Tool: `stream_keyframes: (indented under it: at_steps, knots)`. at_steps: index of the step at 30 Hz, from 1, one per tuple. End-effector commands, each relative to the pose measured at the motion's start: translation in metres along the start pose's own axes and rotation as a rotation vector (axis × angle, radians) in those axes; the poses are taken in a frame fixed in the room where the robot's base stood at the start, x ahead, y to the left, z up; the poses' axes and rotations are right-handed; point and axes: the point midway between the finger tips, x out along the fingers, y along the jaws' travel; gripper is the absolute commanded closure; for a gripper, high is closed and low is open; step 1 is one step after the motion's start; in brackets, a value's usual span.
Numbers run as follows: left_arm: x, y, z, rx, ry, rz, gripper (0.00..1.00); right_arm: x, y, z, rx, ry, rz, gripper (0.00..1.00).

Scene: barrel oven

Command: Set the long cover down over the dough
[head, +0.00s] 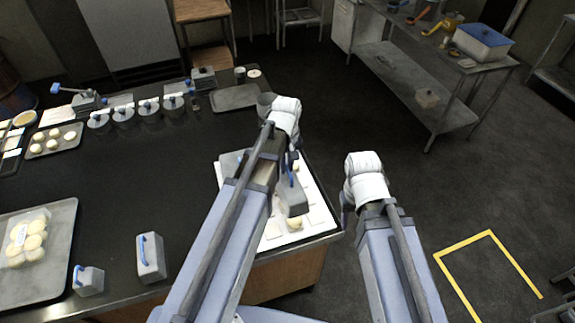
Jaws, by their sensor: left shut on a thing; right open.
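A grey cover (293,202) with a blue handle hangs in my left gripper (291,168), above a white board (318,216) at the right end of the dark counter. I cannot tell whether the cover touches the board.
Two grey blue-handled covers, a larger one (151,262) and a smaller one (90,283), stand at the counter's front. A tray (52,272) with bagged dough is at left. Round lidded tins (124,117) line the back beside an empty tray (234,97). The counter's middle is clear.

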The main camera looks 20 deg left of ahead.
Motion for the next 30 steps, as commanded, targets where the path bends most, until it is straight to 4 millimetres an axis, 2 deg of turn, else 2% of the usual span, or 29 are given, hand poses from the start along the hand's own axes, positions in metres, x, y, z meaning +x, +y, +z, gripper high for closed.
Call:
stream_keyframes:
  at_steps: [11, 30]
  knots:
    - [0.015, 0.0, 0.0, 0.0, 0.0, 0.0, 1.0, 0.014, -0.001, -0.001, -0.003, 0.0, 0.001, 0.5]
    - [0.057, 0.0, 0.0, 0.0, 0.0, 0.0, 1.0, 0.057, -0.005, -0.003, -0.008, 0.0, 0.002, 0.5]
